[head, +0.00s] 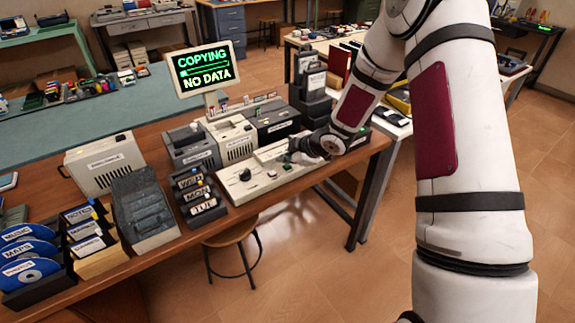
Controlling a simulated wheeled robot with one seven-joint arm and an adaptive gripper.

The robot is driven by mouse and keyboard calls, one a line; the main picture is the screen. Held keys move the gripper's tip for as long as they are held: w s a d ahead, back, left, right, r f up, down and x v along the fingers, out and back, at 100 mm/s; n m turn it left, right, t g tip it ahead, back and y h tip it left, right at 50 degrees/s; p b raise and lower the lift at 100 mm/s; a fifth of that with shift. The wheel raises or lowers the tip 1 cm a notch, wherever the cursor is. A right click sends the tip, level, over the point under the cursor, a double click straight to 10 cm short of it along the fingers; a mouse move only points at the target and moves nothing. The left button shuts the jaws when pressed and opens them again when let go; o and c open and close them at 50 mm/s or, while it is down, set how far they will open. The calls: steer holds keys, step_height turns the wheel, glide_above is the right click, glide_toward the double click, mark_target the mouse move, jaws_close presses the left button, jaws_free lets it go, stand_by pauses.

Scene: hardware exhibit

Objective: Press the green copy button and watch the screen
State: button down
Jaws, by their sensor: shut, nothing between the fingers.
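The screen (205,68) stands on a post at the back of the wooden table. It shows "COPYING" in green above a bar, and "NO DATA" below. A cream control panel (245,187) lies on the table in front of the beige machines, with a black knob near its left end. My gripper (294,146) is shut and empty, low over the right part of this panel. A small green spot (287,166) shows on the panel just below the gripper; I cannot tell whether it is the copy button or whether the fingers touch it.
Beige drive boxes (231,138) stand close behind the panel. Labelled cartridges (194,194) and a grey box (144,207) stand left of it. A dark file rack (310,88) rises behind my gripper. A stool (231,233) stands below the table's front edge.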

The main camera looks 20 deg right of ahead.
mark_target(286, 167)
steer(key=shift+r, duration=0.45)
step_height(286, 167, up, 4)
steer(key=p, duration=0.3)
steer(key=shift+s+r+p, duration=0.1)
steer(key=shift+r+p, duration=0.15)
steer(key=shift+p, duration=0.15)
steer(key=shift+r, duration=0.25)
stand_by(0.3)
